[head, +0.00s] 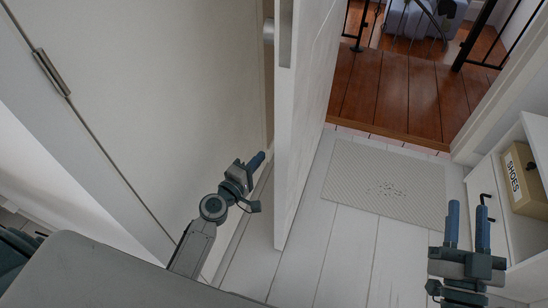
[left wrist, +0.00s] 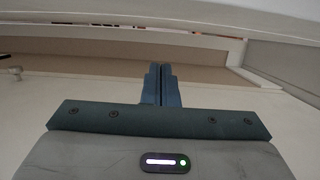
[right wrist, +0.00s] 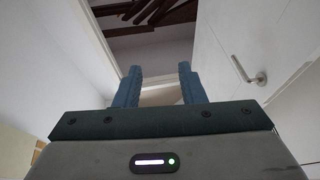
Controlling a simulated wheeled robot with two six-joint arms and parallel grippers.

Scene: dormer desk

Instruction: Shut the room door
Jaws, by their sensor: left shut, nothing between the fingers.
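The white room door (head: 310,110) stands open, its near edge facing me and its face running back toward the doorway. It also shows in the right wrist view (right wrist: 225,60) with a metal lever handle (right wrist: 247,72). A pale fitting, perhaps the other handle (head: 268,32), shows on its left side. My left gripper (head: 257,160) is shut and empty, on the left side of the door, close to it; I cannot tell if it touches. Its closed fingers show in the left wrist view (left wrist: 161,85). My right gripper (head: 467,222) is open and empty, right of the door.
A doorway opens onto a brown wooden floor (head: 405,95) with black railings. A pale mat (head: 385,185) lies on the white plank floor before it. At right stands a white shelf (head: 490,180) with a box marked SHOES (head: 525,180). A cream panel (head: 150,90) stands at left.

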